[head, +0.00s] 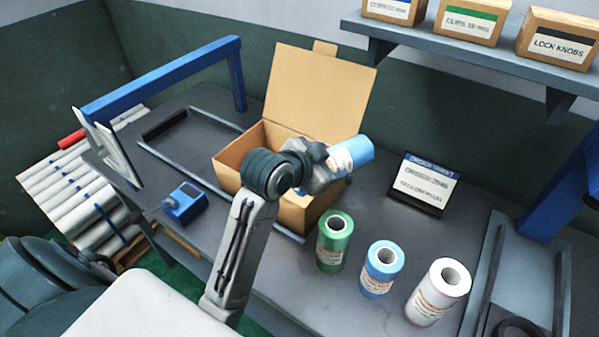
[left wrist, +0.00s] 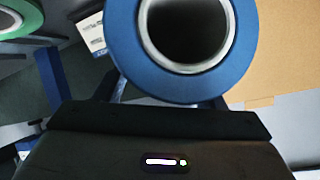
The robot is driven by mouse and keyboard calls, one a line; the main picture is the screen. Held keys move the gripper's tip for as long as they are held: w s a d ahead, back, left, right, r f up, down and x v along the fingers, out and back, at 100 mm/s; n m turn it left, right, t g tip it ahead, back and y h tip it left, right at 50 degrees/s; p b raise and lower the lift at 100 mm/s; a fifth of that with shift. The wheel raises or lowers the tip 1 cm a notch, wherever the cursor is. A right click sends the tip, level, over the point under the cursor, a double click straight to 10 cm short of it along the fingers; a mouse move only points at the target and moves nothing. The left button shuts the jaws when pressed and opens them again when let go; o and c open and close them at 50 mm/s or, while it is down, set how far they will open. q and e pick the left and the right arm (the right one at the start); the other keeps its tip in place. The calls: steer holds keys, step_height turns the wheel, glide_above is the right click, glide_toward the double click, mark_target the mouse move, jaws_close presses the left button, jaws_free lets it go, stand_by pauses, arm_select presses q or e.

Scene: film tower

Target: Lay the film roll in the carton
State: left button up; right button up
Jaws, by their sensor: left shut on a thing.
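A blue film roll (head: 354,153) with a white label is held in my left gripper (head: 335,162), tilted, above the right side of the open carton. In the left wrist view the roll (left wrist: 123,40) shows its round end and dark hollow core close to the camera. The brown carton (head: 293,214) stands on the bench with its tall back flap (head: 318,92) raised. My left arm hides part of its opening, and its inside is mostly out of sight. Cardboard also shows at the right of the left wrist view (left wrist: 285,55). My right gripper is not in view.
A green roll (head: 335,243), another blue roll (head: 381,270) and a white roll (head: 437,293) stand upright in front of the carton. A sign (head: 424,183) stands at right. A shelf (head: 470,52) overhangs the back right. A blue frame (head: 165,78) rises at left.

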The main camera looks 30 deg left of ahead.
arm_select(q)
steer(key=shift+a+r, duration=0.15)
steer(key=shift+r, duration=0.05)
steer(key=a+p, duration=0.1)
steer(key=a, duration=0.1)
steer(key=shift+s+a+r, duration=0.1)
steer(key=shift+s+a, duration=0.05)
steer(key=shift+a, duration=0.25)
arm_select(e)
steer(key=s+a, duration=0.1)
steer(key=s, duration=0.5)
arm_select(q)
steer(key=w+a+f+p, duration=0.1)
steer(key=a+f+p, duration=0.1)
steer(key=a, duration=0.4)
steer(key=w+a+f+p, duration=0.2)
steer(key=a+f+p, duration=0.1)
steer(key=a, duration=0.3)
steer(key=shift+w+a+p, duration=0.15)
steer(key=shift+a+p, duration=0.1)
steer(key=shift+p, duration=0.2)
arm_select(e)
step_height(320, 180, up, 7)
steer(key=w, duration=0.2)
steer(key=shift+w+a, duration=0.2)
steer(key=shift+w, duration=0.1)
arm_select(q)
steer(key=shift+f, duration=0.1)
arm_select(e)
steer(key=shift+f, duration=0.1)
